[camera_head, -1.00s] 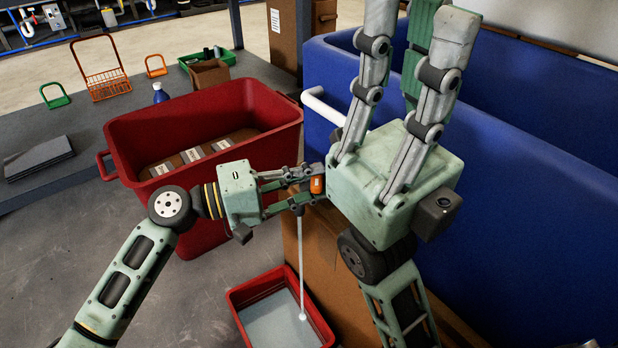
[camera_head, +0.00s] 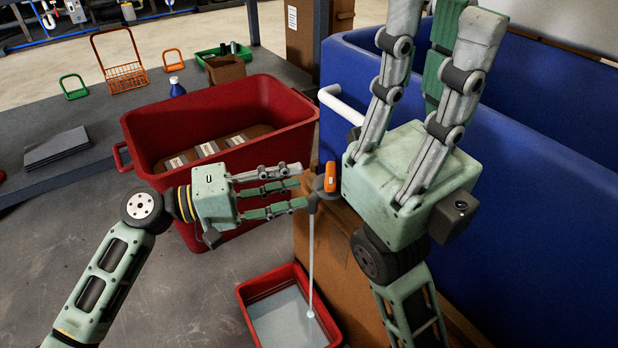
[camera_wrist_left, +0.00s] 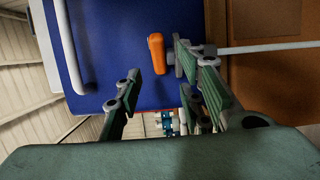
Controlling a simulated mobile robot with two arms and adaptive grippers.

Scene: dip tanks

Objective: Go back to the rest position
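My left gripper (camera_head: 303,188) is open and empty in the head view, its fingers pointing right. They end just left of a tap with an orange lever (camera_head: 330,177), with a small gap. The left wrist view shows the spread fingers (camera_wrist_left: 155,80) and the orange lever (camera_wrist_left: 156,54) beyond them, with nothing held. My right gripper (camera_head: 440,45) points up in front of the blue tank, fingers spread and empty, with its tips near the top edge.
A thin white stream (camera_head: 311,255) runs from the tap into a small red bin (camera_head: 252,322) holding pale liquid. A large red crate (camera_head: 215,105) stands behind my left gripper. A blue tank (camera_head: 545,200) fills the right. A grey table (camera_head: 70,120) lies left.

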